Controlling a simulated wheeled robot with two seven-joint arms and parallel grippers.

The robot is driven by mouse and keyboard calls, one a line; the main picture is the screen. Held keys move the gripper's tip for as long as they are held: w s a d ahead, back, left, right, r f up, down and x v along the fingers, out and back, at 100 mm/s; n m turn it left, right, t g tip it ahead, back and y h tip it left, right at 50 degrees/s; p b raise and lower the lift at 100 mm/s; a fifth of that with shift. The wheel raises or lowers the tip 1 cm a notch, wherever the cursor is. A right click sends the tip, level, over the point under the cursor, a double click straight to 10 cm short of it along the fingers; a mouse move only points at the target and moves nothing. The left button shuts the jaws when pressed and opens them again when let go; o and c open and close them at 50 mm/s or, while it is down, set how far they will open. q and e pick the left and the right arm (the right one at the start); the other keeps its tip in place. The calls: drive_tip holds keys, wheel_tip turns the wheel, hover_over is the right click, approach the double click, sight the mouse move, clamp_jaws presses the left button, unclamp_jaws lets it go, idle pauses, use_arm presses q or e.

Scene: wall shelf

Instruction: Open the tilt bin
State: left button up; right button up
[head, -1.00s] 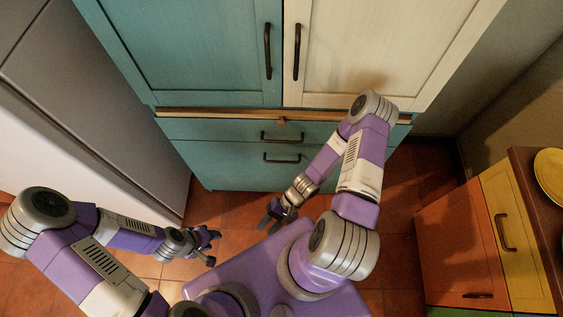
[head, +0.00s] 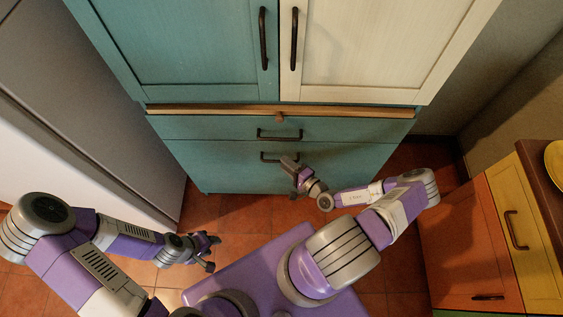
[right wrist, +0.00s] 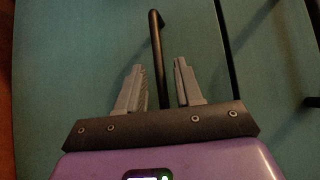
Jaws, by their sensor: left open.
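The teal lower front (head: 235,168), which I take to be the tilt bin, is closed flush in the cabinet. Its dark bar handle (head: 268,157) is partly hidden by my right gripper (head: 290,166) in the head view. In the right wrist view the dark handle (right wrist: 157,50) runs between the two grey fingers of my right gripper (right wrist: 160,85). Those fingers are apart, with visible gaps to the bar; whether they reach fully around it is unclear. My left gripper (head: 208,249) is open and empty, low at the left, away from the cabinet.
Above are a teal drawer with its own handle (head: 279,136), a thin wooden board (head: 200,110) with a knob, and tall doors. A grey fridge (head: 110,110) stands left, an orange and yellow cabinet (head: 465,240) right. Tiled floor before the cabinet is clear.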

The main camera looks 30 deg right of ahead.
sight(281, 148)
drive_tip(key=shift+b+x, duration=0.35)
drive_tip(key=shift+x, duration=1.2)
drive_tip(key=shift+c, duration=0.5)
clamp_jaws()
